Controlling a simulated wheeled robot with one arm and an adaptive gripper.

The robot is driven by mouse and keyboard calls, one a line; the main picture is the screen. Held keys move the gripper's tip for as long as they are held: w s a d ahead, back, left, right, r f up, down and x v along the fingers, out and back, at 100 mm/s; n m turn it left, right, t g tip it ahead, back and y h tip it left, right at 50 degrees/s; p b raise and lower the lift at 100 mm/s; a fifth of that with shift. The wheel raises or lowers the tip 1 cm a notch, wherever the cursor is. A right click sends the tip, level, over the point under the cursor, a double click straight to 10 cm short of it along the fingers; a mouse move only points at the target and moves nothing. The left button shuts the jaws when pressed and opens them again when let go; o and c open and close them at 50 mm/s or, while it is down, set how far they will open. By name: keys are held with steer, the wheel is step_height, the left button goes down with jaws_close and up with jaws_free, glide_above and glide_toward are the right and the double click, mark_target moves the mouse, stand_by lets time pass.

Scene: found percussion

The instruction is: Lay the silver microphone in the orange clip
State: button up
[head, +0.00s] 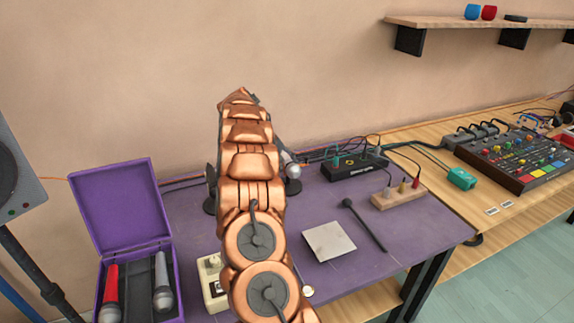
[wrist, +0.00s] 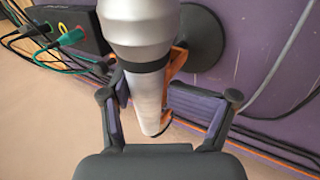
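A silver microphone (wrist: 145,95) fills the middle of the wrist view, its large head toward the top and its handle between my fingers. The orange clip (wrist: 178,62) shows along the right side of the handle, above a dark round base. The handle appears to lie in or against the clip; how fully it is seated is hidden. My gripper (wrist: 168,108) is open, fingers spread on either side, with a clear gap to the right finger. In the head view, part of the silver microphone (head: 290,166) shows right of my arm, which hides my gripper and the clip.
A purple case (head: 121,205) at left stands open, holding a red microphone (head: 110,287) and a grey one (head: 162,284). A black box (head: 352,165), mallet (head: 364,224) and pale square plate (head: 329,241) lie right on the purple tabletop. Cables run along the wall.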

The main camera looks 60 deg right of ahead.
steer(key=shift+o, duration=0.4)
steer(key=shift+d, duration=0.1)
steer(key=shift+s+d+r, duration=0.1)
steer(key=shift+s+r, duration=0.05)
steer(key=shift+r, duration=0.05)
steer(key=v, duration=1.1)
steer(key=shift+a+r, duration=0.25)
steer(key=shift+r, duration=0.05)
